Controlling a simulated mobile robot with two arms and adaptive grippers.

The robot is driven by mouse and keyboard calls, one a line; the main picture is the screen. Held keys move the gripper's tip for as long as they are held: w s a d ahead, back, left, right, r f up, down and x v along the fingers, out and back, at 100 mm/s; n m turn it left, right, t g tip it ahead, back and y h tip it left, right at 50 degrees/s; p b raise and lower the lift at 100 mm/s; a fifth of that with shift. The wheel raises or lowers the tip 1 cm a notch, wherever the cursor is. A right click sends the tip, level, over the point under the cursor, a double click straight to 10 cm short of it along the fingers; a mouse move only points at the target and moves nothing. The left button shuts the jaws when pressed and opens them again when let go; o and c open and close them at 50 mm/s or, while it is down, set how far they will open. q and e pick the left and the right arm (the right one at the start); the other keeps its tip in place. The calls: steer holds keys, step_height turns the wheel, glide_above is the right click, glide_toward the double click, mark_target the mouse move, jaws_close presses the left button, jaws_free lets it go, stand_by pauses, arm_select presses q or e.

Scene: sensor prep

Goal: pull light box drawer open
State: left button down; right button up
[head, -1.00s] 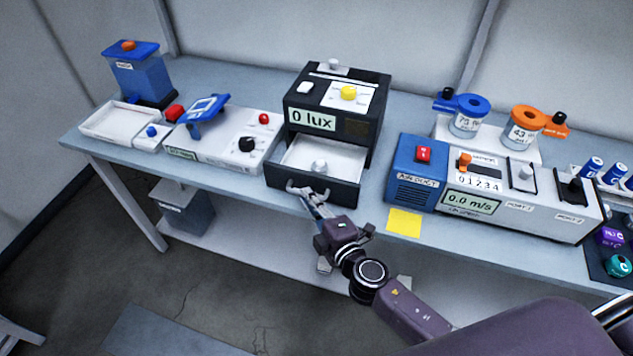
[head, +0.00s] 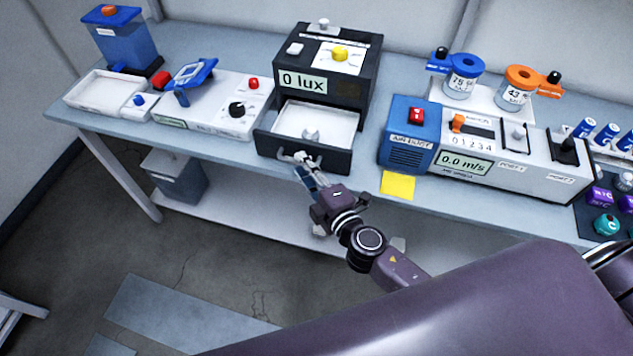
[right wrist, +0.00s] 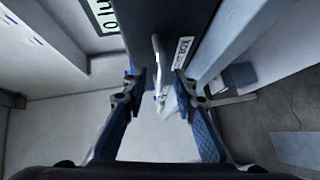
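The black light box (head: 358,95) stands on the bench in the head view, with a "0 lux" display on its front. Its drawer (head: 345,160) is pulled out, showing a white tray inside with a small pale knob-like piece. My right gripper (head: 298,160) is at the drawer's front face, low and left of its middle. In the right wrist view, the two blue-grey fingers (right wrist: 158,85) stand apart on either side of the pale drawer handle (right wrist: 157,60), with gaps visible. The drawer's dark front (right wrist: 178,20) lies just ahead. My left gripper is not in view.
To the right stand the blue air duct unit (head: 405,145) and a yellow note (head: 397,185) by the bench edge. To the left is a white device (head: 215,115) with knobs. The bench edge runs just below the drawer; floor is open in front.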

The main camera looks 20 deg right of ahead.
steer(key=v, duration=1)
steer(key=shift+s, duration=0.3)
steer(key=s+d+f+m+g+h+b, duration=0.1)
steer(key=s+d+f+m+g, duration=0.2)
steer(key=f, duration=0.9)
steer(key=s+d+f+m+g+h, duration=0.1)
steer(key=s+f+m+g, duration=0.3)
steer(key=f, duration=0.8)
steer(key=s+d+f+m+g+h+b, duration=0.15)
steer(key=s+f, duration=0.35)
steer(key=f, duration=0.7)
steer(key=s+d+f+m+g, duration=0.1)
steer(key=s+f+m+g, duration=0.2)
steer(key=s+f, duration=0.5)
steer(key=s+d+f+m+g, duration=0.2)
steer(key=s+f, duration=0.5)
steer(key=s, duration=0.9)
steer(key=m+g, duration=0.1)
steer(key=m, duration=0.1)
steer(key=shift+f+m, duration=0.35)
steer(key=shift+f, duration=0.05)
